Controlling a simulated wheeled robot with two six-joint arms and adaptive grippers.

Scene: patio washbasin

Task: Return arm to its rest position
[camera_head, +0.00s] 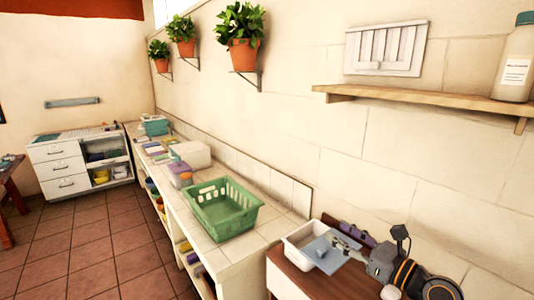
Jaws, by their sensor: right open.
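My right arm comes in from the lower right corner. Its gripper (347,247) is open and seems empty. It is over or beside the white basin (288,262) with a grey-blue panel (318,254) on it, on the brown cabinet (315,287). I cannot tell whether the fingers touch the panel. My left gripper is out of view.
A green basket (222,210) stands on the tiled counter (230,252) left of the basin. Containers and a white box (190,154) stand farther back. A wooden shelf (430,97) with a bottle (514,65) juts from the wall above my arm. The tiled floor (90,250) at left is clear.

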